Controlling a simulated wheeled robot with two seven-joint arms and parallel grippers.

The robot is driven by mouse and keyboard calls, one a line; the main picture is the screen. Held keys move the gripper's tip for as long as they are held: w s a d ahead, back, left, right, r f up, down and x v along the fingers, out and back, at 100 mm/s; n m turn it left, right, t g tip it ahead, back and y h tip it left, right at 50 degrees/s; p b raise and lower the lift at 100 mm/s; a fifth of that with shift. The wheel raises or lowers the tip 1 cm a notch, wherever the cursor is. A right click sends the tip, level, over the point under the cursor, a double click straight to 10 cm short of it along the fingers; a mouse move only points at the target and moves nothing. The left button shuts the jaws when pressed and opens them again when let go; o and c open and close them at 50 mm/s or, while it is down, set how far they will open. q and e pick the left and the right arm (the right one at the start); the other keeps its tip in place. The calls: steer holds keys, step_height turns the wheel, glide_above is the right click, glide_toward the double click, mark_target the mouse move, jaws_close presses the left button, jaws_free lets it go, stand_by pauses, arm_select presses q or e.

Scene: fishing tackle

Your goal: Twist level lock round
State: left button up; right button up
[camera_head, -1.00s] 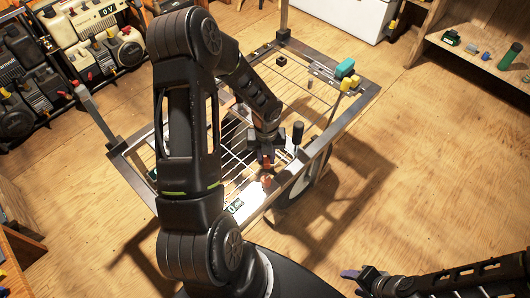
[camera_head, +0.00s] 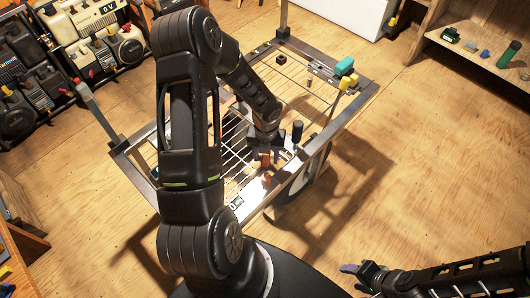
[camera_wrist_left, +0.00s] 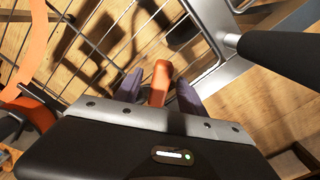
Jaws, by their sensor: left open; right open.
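An orange lever-like piece (camera_wrist_left: 160,82), which I take to be the level lock, stands between the two fingers of my left gripper (camera_wrist_left: 160,92) in the left wrist view. The fingers are open on either side of it; I cannot tell whether either touches it. In the head view my left gripper (camera_head: 265,156) points down over the near end of the wire-grid cart (camera_head: 366,92), and orange also shows just below it (camera_head: 267,180). My right gripper (camera_head: 366,274) is open and empty at the lower right, away from the cart.
A black upright handle (camera_head: 297,131) stands close right of my left gripper; its grip (camera_wrist_left: 285,50) looms in the wrist view. A wooden shelf (camera_head: 470,60) stands right. Floor right of the cart is clear.

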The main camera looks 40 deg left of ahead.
arm_select(q)
steer(key=shift+o, duration=0.9)
step_height(320, 180, up, 7)
steer(key=p, duration=0.6)
steer(key=shift+r+p, duration=0.1)
steer(key=shift+p, duration=0.25)
